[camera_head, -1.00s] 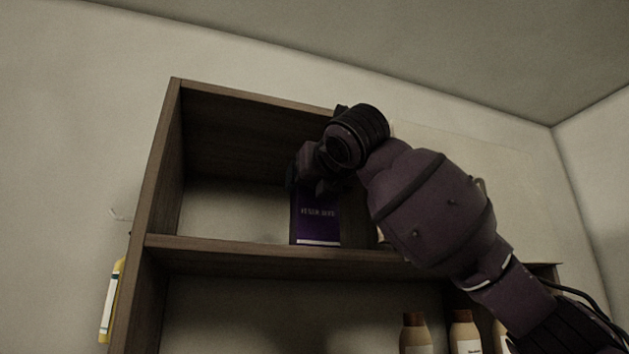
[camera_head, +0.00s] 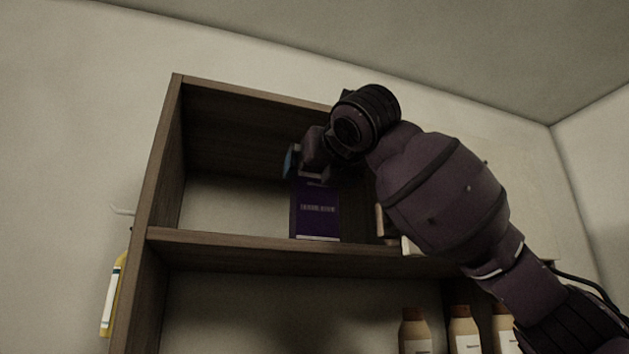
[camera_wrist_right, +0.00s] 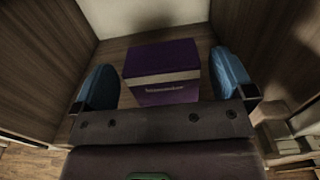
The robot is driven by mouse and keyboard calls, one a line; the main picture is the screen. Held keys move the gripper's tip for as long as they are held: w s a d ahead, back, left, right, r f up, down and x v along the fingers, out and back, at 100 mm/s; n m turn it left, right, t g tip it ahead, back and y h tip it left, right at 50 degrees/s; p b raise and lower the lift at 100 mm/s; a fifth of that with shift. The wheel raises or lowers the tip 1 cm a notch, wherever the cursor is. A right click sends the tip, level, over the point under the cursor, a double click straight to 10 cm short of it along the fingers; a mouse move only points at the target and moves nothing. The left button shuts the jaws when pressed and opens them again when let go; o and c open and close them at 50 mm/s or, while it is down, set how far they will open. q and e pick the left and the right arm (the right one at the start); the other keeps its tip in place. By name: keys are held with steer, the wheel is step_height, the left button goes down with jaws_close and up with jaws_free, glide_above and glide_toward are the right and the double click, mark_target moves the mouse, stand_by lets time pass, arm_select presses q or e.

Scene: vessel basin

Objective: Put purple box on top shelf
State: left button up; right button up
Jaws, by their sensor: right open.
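The purple box (camera_head: 317,210) stands upright on the top shelf (camera_head: 220,245) of a dark wooden unit, near the shelf's front edge. My right gripper (camera_head: 308,165) is at the top of the box. In the right wrist view the purple box (camera_wrist_right: 162,72) is between two blue fingertips, with a gap on each side; the right gripper (camera_wrist_right: 165,85) is open there. In the head view my right arm hides part of the shelf to the right of the box. My left gripper is not in view.
Several bottles (camera_head: 465,330) stand on the lower shelf at the right. A yellow bottle (camera_head: 115,295) hangs outside the left side panel. The top compartment is clear left of the box. Some items right of the box are partly hidden by my arm.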

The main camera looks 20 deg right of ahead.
arm_select(q)
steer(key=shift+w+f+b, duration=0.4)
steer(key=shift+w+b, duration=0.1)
steer(key=shift+b, duration=0.45)
arm_select(e)
steer(key=s, duration=0.9)
steer(key=shift+s+d, duration=0.15)
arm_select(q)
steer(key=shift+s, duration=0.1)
